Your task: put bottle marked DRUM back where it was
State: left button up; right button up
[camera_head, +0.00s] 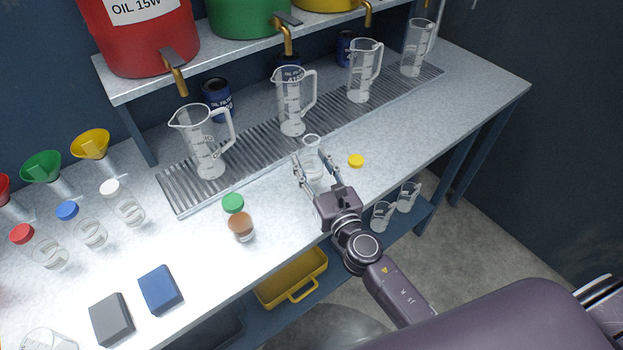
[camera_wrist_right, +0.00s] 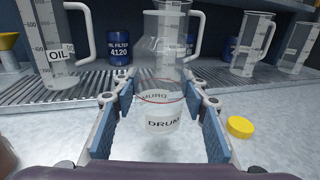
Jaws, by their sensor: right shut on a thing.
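In the head view the bottle (camera_head: 312,160) is upright at the front edge of the drip grate. My right gripper (camera_head: 318,178) is around it, with a blue-padded finger on each side; it also shows in the right wrist view (camera_wrist_right: 158,125). A yellow cap (camera_wrist_right: 240,127) lies on the bench to the right of the bottle; it also shows in the head view (camera_head: 356,160). My left gripper is not in view.
Measuring jugs (camera_head: 292,105) stand on the grate (camera_head: 250,150) behind the bottle. A green-capped jar with brown contents (camera_head: 240,225) stands to the left. Capped bottles (camera_head: 125,205), a grey block (camera_head: 111,318) and a blue block (camera_head: 160,288) are farther left. Bare bench lies right of the yellow cap.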

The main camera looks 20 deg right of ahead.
aim_at(316, 183)
notch_tip(316, 183, down, 4)
jog(key=b, duration=0.3)
jog(key=shift+f, duration=0.15)
jog(key=shift+f+b, duration=0.1)
jog(key=shift+b, duration=0.3)
jog(key=o, duration=1.3)
jog(key=shift+c, duration=0.2)
